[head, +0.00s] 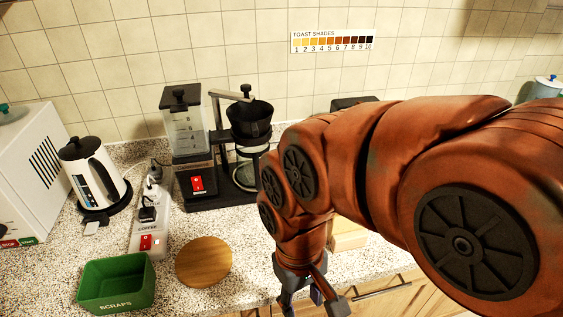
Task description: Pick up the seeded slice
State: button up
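I see no seeded slice in the head view; my arm covers much of the counter's right side and could hide it. My gripper (314,297) points down at the bottom of the view, near the counter's front edge. Its two fingers are spread apart, and I see no slice between them. The lower ends of the fingers are close to the picture's bottom edge. A light wooden piece (347,237) shows partly behind my arm; what lies on it is hidden.
A round wooden board (204,261) and a green SCRAPS bin (117,283) are left of my gripper. A power strip (149,222), kettle (93,172), white appliance (32,165) and coffee maker (187,140) stand behind. A dark object (354,102) is mostly hidden by my arm.

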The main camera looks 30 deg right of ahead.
aim_at(339, 224)
jog(key=z, duration=1.5)
jog(key=k, duration=1.05)
jog(key=u, duration=0.95)
jog(key=i, duration=0.95)
